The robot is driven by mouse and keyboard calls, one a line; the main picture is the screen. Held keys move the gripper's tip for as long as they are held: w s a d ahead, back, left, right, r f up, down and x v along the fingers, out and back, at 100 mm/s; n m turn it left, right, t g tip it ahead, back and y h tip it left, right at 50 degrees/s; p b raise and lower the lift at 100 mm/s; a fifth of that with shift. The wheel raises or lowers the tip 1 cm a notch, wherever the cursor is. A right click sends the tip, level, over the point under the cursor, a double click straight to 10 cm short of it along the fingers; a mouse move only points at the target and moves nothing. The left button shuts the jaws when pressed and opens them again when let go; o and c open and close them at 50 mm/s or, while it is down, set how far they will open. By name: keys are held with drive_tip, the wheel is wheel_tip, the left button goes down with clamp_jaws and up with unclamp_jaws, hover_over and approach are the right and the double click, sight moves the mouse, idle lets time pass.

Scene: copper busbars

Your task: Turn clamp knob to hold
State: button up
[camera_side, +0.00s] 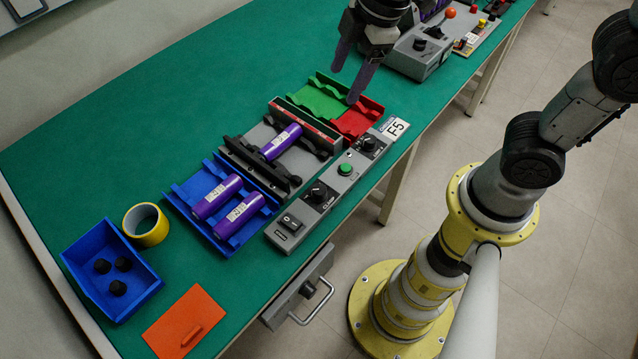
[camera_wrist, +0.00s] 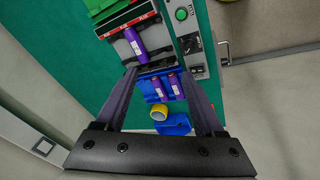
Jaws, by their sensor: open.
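The clamp knob (camera_side: 319,192) is a black knob on a grey control panel (camera_side: 346,187), beside a label that reads like CLAMP. It also shows in the wrist view (camera_wrist: 190,43), below the green button. A purple cylinder (camera_side: 281,142) with a white label lies in the grey fixture (camera_side: 262,133) with black side rails, left of the panel. My gripper (camera_side: 345,86) is open and empty. In the side view it appears over the green and red trays, beyond the knob and apart from it. In the wrist view its two fingers (camera_wrist: 160,74) are spread wide.
A blue rack (camera_side: 178,199) holds two purple cylinders. A second knob (camera_side: 368,144) and a green button (camera_side: 345,169) share the panel. A yellow ring (camera_side: 146,225), a blue bin (camera_side: 83,266) and an orange plate (camera_side: 186,320) lie at the near left. The table's left is clear.

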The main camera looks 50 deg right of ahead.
drive_tip(key=w+a+f+n+g, duration=0.1)
drive_tip(key=a+f+n+g, duration=0.1)
drive_tip(key=a+f, duration=0.3)
drive_tip(key=n+g, duration=0.1)
hover_over(319, 189)
wheel_tip(319, 189, down, 6)
drive_tip(key=shift+h, duration=0.4)
wheel_tip(319, 189, down, 13)
drive_tip(key=shift+f, duration=0.1)
clamp_jaws()
